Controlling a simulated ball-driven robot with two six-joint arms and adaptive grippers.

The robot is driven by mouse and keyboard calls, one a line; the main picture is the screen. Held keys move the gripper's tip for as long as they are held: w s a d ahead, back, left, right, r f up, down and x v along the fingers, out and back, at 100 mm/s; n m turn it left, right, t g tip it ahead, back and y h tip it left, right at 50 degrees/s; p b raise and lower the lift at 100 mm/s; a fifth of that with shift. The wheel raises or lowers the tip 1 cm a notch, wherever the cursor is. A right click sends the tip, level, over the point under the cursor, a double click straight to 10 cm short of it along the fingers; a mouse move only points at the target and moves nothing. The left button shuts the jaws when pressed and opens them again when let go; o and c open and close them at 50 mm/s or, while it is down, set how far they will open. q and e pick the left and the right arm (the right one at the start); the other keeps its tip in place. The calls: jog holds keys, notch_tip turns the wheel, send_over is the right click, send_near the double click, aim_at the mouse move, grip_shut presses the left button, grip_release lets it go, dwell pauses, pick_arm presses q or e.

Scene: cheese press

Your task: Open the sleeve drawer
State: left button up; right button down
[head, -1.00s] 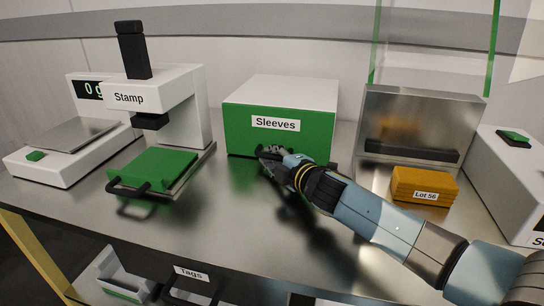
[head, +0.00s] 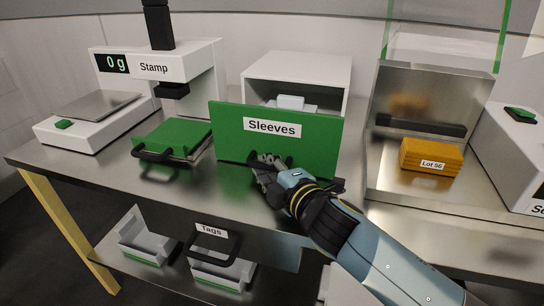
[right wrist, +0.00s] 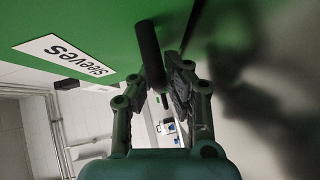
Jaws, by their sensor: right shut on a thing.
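The sleeve drawer has a green front (head: 316,145) labelled "Sleeves" and stands pulled out from its white housing (head: 300,68). A gap shows between the front and the housing, with white contents (head: 290,102) visible inside. My right gripper (head: 266,166) is shut on the black bar handle (head: 232,163) low on the front. In the right wrist view the handle (right wrist: 149,55) lies between the fingers, near the green front (right wrist: 95,25). My fingers hide part of the handle in the head view. My left gripper is not in view.
The stamp (head: 170,68) with its green plate (head: 180,133) stands left of the drawer, beside a scale (head: 95,105). An orange block (head: 432,156) labelled "Lot 56" lies to the right. A "Tags" bin (head: 222,272) sits below. Bare steel tabletop (head: 185,182) lies front left.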

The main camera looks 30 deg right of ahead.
jog(key=shift+s+a+r, duration=0.2)
jog(key=shift+s+a, duration=0.3)
jog(key=shift+a, duration=0.2)
jog(key=shift+s+a, duration=0.2)
jog(key=shift+a, duration=0.05)
jog(key=c, duration=1.6)
grip_release()
jog(key=shift+s, duration=0.25)
jog(key=s, duration=0.4)
jog(key=s+r, duration=0.1)
jog(key=s, duration=0.2)
jog(key=shift+a, duration=0.25)
